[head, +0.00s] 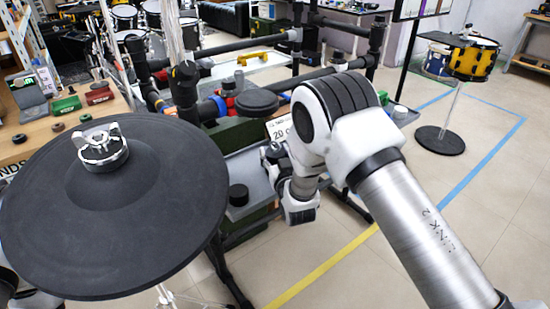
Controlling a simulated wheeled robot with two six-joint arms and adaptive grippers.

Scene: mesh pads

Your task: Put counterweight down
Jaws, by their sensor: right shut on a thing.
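My right arm comes in from the right, bends at a white elbow and drops to a white wrist in the middle. My right gripper (273,158) is small and partly hidden beside this wrist; it is shut, and the counterweight in it cannot be made out clearly. A short black cylinder (238,195) stands on a grey and green surface just left of and below the gripper, apart from it. I cannot tell whether it is another weight. My left gripper does not show; only a bit of white arm is at the lower left.
A large black cymbal pad (110,230) with a silver wing nut fills the left foreground. A black round pad (256,103) and rack tubes (235,48) stand behind the gripper. A wooden bench (60,125) is at left. Floor at right is mostly clear, around a round stand base (440,141).

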